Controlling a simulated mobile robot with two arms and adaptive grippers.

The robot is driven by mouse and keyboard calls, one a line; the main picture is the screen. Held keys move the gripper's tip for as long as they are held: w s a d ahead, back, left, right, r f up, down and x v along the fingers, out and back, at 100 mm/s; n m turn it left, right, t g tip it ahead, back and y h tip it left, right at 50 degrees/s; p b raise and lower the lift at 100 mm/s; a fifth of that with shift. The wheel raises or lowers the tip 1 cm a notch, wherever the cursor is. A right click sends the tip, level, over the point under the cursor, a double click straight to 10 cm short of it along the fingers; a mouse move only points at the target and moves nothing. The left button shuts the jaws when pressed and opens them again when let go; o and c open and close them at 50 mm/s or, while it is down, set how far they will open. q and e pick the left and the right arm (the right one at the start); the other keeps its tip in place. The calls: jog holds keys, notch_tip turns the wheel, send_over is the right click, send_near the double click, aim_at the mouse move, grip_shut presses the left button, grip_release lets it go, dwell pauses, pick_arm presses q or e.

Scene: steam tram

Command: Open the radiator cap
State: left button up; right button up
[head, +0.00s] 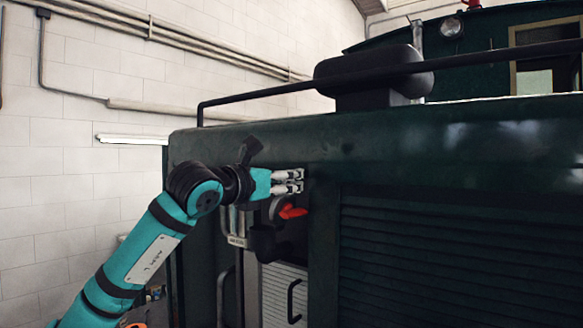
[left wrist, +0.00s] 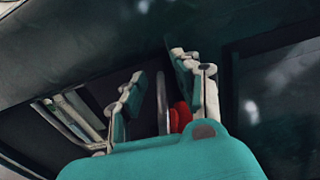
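I cannot tell for sure which part is the radiator cap. A black rounded cylinder on a block (head: 370,78) sits on top of the dark green tram body (head: 440,140). My left gripper (head: 290,181) is at the tram's front side, just above a red lever (head: 291,211). In the left wrist view my left gripper (left wrist: 160,95) has its two fingers apart. A thin grey upright piece (left wrist: 162,103) and a red part (left wrist: 180,116) show between or behind the fingers; contact cannot be told. My right gripper is not in view.
A black handrail (head: 260,92) runs along the top of the tram body. A louvred panel (head: 450,255) is at the right. Below the gripper is a light box with a black handle (head: 293,300). A white brick wall (head: 80,150) with pipes stands at the left.

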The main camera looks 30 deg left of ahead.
pick_arm(q)
jog(key=shift+w+d, duration=0.1)
jog(key=shift+w, duration=0.95)
jog(key=shift+s, duration=0.1)
grip_shut()
